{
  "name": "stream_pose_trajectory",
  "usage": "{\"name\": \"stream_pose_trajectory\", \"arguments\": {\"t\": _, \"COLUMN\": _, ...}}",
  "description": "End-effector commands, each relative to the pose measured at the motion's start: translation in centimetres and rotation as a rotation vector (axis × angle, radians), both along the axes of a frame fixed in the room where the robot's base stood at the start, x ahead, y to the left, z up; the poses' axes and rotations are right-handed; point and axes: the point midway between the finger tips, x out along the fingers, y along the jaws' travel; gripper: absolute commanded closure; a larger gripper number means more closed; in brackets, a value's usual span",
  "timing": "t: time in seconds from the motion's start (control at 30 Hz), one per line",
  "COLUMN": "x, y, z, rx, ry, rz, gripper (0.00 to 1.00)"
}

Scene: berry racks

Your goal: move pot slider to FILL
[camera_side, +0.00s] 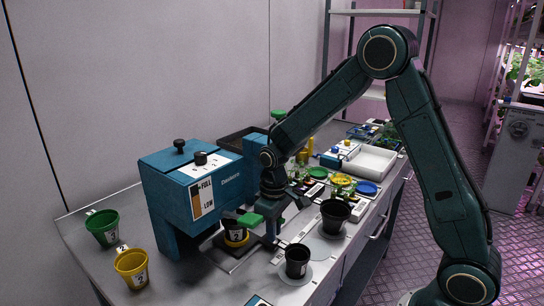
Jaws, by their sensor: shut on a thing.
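The blue dispenser machine (185,195) stands on the bench with a "FULL/LOW" gauge on its front. The pot slider (222,252) is a dark, low track at the foot of the machine. A black pot (234,235) with a yellow band and a number 2 stands on it, near the machine's right side. A green handle-like piece (250,219) is beside this pot. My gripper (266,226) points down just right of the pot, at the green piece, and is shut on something. The contact is partly hidden, and no FILL mark is readable.
A green pot (103,228) and a yellow pot (131,268) stand at the left. Black pots stand at the front (297,262) and right (335,215). Coloured dishes and a white tray (368,161) lie behind. The bench edge is close on the right.

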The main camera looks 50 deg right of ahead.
Motion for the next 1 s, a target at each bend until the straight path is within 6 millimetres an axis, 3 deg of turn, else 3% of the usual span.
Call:
{"name": "stream_pose_trajectory", "arguments": {"t": 0.2, "x": 0.1, "y": 2.3, "z": 0.1, "rx": 0.001, "ry": -0.006, "rz": 0.007, "gripper": 1.0}}
{"name": "stream_pose_trajectory", "arguments": {"t": 0.5, "x": 0.1, "y": 2.6, "z": 0.1, "rx": 0.005, "ry": -0.007, "rz": 0.012, "gripper": 1.0}}
{"name": "stream_pose_trajectory", "arguments": {"t": 0.53, "x": 0.1, "y": 2.6, "z": 0.1, "rx": 0.005, "ry": -0.007, "rz": 0.012, "gripper": 0.8}}
{"name": "stream_pose_trajectory", "arguments": {"t": 0.6, "x": 0.1, "y": 2.6, "z": 0.1, "rx": 0.005, "ry": -0.006, "rz": 0.012, "gripper": 0.67}}
{"name": "stream_pose_trajectory", "arguments": {"t": 1.0, "x": 0.1, "y": 2.3, "z": 0.3, "rx": 0.002, "ry": -0.004, "rz": 0.003, "gripper": 0.66}}
